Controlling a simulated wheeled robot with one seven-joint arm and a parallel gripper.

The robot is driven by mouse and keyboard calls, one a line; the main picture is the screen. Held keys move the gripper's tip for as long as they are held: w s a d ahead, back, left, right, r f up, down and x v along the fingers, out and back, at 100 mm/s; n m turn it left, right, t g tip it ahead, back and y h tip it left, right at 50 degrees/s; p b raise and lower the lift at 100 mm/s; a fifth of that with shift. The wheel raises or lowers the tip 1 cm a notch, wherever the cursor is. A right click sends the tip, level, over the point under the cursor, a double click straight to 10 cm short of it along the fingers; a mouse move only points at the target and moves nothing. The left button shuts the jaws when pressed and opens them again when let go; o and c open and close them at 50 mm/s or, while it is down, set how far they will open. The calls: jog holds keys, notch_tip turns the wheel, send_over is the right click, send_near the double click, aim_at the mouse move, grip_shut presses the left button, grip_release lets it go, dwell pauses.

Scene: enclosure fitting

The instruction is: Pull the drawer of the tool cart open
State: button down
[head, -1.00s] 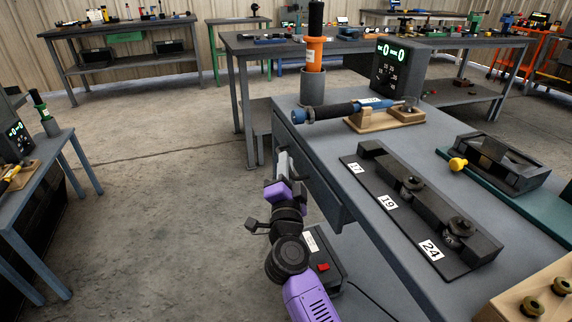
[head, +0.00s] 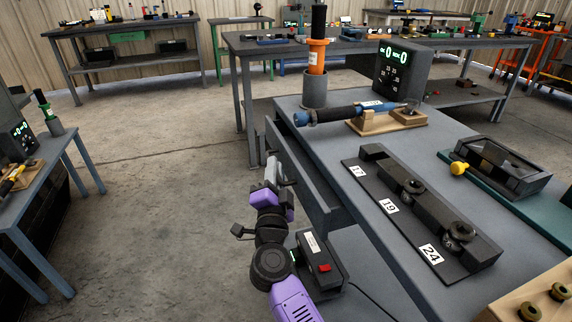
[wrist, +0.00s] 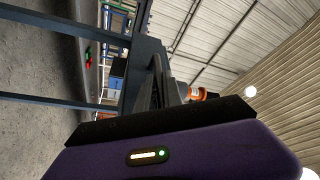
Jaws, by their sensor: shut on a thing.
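The grey tool cart (head: 335,141) stands in front of me in the head view. Its drawer (head: 318,209) sticks out from the left side by a short distance, and a narrow strip of its dark inside shows. My gripper (head: 279,170) is at the outer face of the drawer, shut on the drawer handle, which is mostly hidden by the fingers. In the wrist view my gripper's dark fingers (wrist: 164,85) reach up against the dark drawer front, seen sideways.
On the cart top are a blue-handled tool on a wooden stand (head: 385,119), a numbered black rack (head: 428,214) and a display box (head: 401,70). A black box with a red switch (head: 322,264) sits low beside my arm. The floor left of the drawer is clear.

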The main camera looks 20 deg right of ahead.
jog(key=a+p, duration=0.1)
jog(key=a, duration=1.9)
jog(key=shift+a, duration=0.35)
jog(key=shift+f, duration=0.1)
jog(key=c, duration=1.8)
grip_release()
jog(key=shift+o, duration=0.2)
jog(key=shift+s, duration=0.1)
jog(key=p+v, duration=0.2)
jog(key=v, duration=0.5)
jog(key=shift+s, duration=0.3)
jog(key=shift+s+a+f, duration=0.1)
jog(key=shift+a, duration=0.05)
